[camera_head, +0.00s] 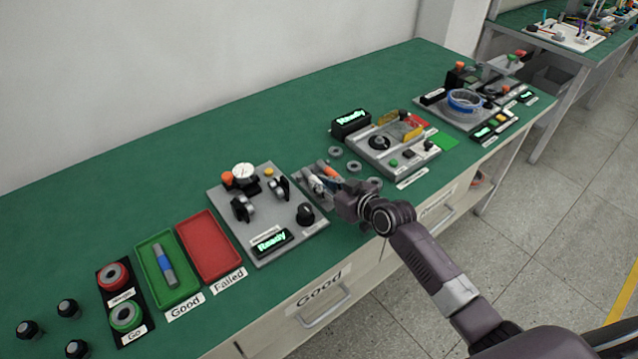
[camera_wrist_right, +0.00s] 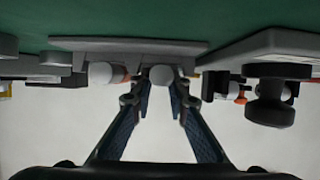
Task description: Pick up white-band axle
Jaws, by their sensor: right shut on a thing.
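My right gripper (camera_head: 338,196) is at a small grey axle stand (camera_head: 308,186) near the middle of the table's front edge. In the right wrist view its fingers (camera_wrist_right: 162,88) are on both sides of a pale round axle end, the white-band axle (camera_wrist_right: 162,74), and are shut on it. The axle is still at the stand; I cannot tell whether it is lifted, and its band is mostly hidden. A second axle with an orange part (camera_wrist_right: 103,73) sits just left of it in the wrist view. My left gripper is not in view.
A grey gauge station (camera_head: 232,205) stands left of the stand, and a second grey station (camera_head: 375,160) stands right of it. Several metal rings lie behind and beside the gripper. A green tray (camera_head: 150,252) holds a blue-banded axle; the red tray (camera_head: 208,245) is empty.

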